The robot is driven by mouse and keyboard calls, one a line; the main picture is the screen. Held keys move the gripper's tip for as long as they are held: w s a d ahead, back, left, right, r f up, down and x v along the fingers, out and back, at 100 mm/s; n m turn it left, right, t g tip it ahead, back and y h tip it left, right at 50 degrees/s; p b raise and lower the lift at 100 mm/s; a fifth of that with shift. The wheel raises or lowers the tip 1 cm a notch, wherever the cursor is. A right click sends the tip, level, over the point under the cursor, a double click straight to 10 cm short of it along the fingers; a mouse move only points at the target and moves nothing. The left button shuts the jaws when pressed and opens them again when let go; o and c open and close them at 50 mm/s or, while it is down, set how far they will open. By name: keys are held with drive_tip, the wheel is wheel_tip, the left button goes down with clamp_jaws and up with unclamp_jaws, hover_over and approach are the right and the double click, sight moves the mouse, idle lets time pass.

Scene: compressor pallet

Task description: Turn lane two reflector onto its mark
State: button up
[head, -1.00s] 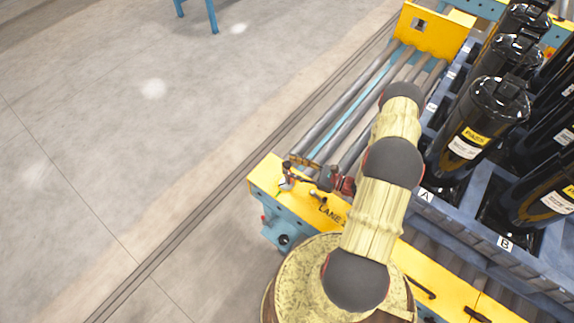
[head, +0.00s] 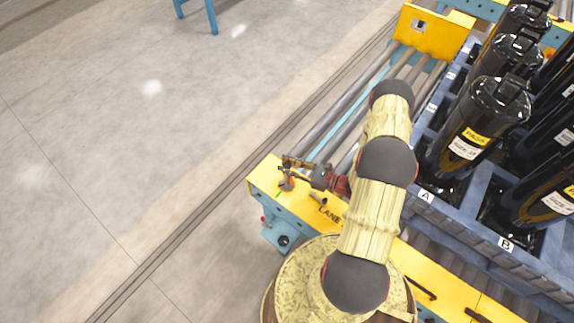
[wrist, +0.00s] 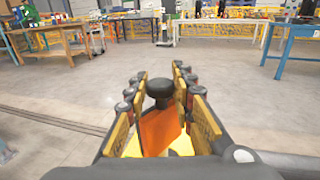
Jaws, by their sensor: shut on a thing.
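The lane two reflector is an orange plate (wrist: 158,132) with a dark round knob above it, upright between the fingers in the wrist view. In the head view it shows small (head: 286,184) on the yellow end plate (head: 262,176) of the roller lane. My gripper (wrist: 160,104) is shut on the reflector, its yellow-padded fingers on either side of it. In the head view my gripper (head: 296,164) is over the left corner of the end plate. A small green line shows beside the reflector, but I cannot tell how the reflector lines up with it.
Blue crates (head: 468,217) with black compressors (head: 476,125) stand close to the right of my arm. Rollers (head: 345,112) run back to a yellow stop plate (head: 432,35). Open floor lies to the left. Workbenches (wrist: 295,45) stand far off in the wrist view.

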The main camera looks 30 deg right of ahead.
clamp_jaws()
drive_tip(key=shift+w+f+n+g+y+b, duration=0.1)
drive_tip(key=shift+n+g+y+b, duration=0.7)
drive_tip(key=shift+n+g+y, duration=0.7)
drive_tip(key=shift+n+g+y+b, duration=0.8)
drive_tip(key=shift+n+g+y, duration=0.5)
drive_tip(key=shift+g, duration=0.8)
drive_tip(key=o, duration=0.7)
unclamp_jaws()
drive_tip(key=shift+c, duration=0.2)
drive_tip(key=shift+d, duration=0.1)
